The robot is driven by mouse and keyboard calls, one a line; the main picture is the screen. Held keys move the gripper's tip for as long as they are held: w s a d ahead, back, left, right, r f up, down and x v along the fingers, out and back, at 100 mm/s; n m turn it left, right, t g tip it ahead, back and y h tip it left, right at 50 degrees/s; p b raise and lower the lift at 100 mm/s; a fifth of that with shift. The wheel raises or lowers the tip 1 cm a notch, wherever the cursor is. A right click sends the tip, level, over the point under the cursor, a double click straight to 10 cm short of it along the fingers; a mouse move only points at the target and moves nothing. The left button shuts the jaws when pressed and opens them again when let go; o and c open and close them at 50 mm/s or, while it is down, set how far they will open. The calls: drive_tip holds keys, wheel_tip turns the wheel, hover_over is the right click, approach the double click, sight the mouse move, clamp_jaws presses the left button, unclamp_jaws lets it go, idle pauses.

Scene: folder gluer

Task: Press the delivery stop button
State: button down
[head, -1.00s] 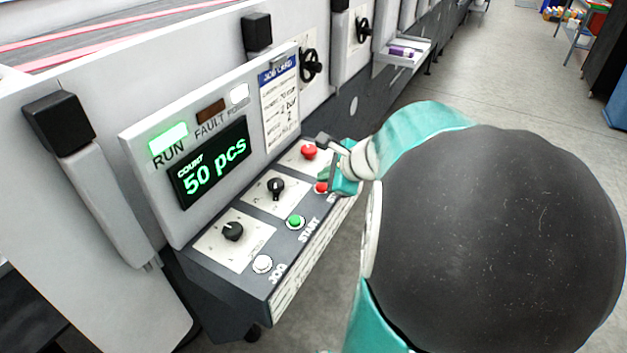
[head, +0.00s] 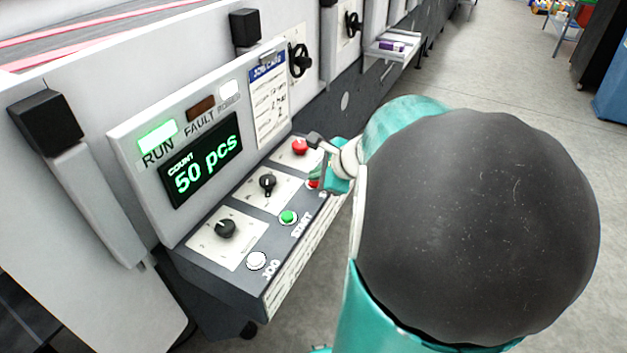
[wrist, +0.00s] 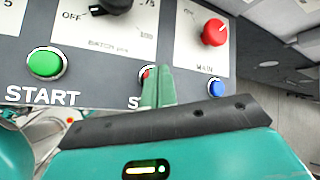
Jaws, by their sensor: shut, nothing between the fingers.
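The red stop button shows as a sliver in the wrist view (wrist: 147,72), its label mostly covered beyond "S". It also shows partly in the head view (head: 312,184), on the console's front row right of the green START button (head: 288,217). My gripper (wrist: 159,72) is shut and empty. Its green fingertips overlap the stop button in the wrist view and hide most of it. I cannot tell whether they touch it. In the head view my arm covers much of that end.
A red MAIN knob (wrist: 214,32) and a blue button (wrist: 217,88) are close on the right in the wrist view. START also shows there (wrist: 46,63). The console has a white JOG button (head: 256,261) and black knobs. The RUN lamp (head: 158,136) glows green; the count display (head: 200,163) reads 50 pcs.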

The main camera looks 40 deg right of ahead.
sight(317, 184)
drive_tip(key=shift+f, duration=0.25)
idle(0.3)
drive_tip(key=shift+r, duration=0.95)
drive_tip(key=shift+r, duration=2.5)
